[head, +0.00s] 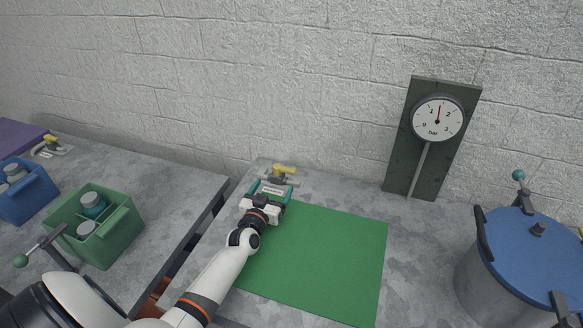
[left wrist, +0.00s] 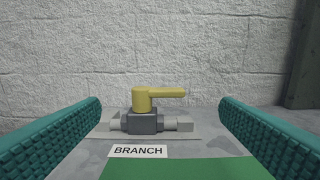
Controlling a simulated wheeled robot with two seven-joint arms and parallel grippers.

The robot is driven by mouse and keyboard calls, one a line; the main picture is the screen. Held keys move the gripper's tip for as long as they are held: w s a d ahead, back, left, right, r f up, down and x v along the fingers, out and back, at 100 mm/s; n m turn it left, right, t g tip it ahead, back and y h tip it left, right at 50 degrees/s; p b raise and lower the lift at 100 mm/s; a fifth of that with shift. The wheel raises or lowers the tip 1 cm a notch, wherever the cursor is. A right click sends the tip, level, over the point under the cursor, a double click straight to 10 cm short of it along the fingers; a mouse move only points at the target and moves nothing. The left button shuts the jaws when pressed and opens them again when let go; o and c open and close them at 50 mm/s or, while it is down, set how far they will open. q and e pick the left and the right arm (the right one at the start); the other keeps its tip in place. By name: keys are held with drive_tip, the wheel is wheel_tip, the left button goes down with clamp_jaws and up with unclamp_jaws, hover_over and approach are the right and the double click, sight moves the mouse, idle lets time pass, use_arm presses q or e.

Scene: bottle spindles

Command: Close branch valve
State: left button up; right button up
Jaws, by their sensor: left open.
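The branch valve's yellow lever handle (head: 284,169) is at the back of the table, left of centre in the head view. In the left wrist view the yellow handle (left wrist: 160,96) points right, in line with the pipe, above a grey valve body (left wrist: 142,122). A white label (left wrist: 139,151) reading BRANCH lies in front of it. My left gripper (head: 271,189) is open and empty, with teal fingers on either side of the view and the valve ahead between them, apart from it. My right gripper is not in view.
A green mat (head: 325,255) covers the table's middle. A pressure gauge (head: 437,119) on a dark board stands at the back right. A blue-lidded pot (head: 520,265) is at right. Green (head: 110,240) and blue (head: 35,195) crates and another yellow-handled valve (head: 52,143) are on the left table.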

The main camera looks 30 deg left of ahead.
sight(284, 171)
use_arm(q)
drive_tip(key=shift+w+a+f, duration=0.1)
drive_tip(key=shift+w+f, duration=0.15)
drive_tip(key=shift+w, duration=0.25)
drive_tip(key=shift+w+a+f, duration=0.1)
drive_tip(key=shift+w+f, duration=0.1)
drive_tip(key=shift+w, duration=0.25)
drive_tip(key=b+x, duration=0.1)
drive_tip(key=x, duration=0.4)
drive_tip(key=shift+w+a+r, duration=0.1)
drive_tip(key=shift+w+r, duration=0.05)
drive_tip(key=shift+w, duration=0.25)
drive_tip(key=b+x, duration=0.1)
drive_tip(key=x, duration=0.2)
drive_tip(key=shift+w+b, duration=0.35)
drive_tip(key=shift+w+a, duration=0.15)
drive_tip(key=shift+w, duration=0.3)
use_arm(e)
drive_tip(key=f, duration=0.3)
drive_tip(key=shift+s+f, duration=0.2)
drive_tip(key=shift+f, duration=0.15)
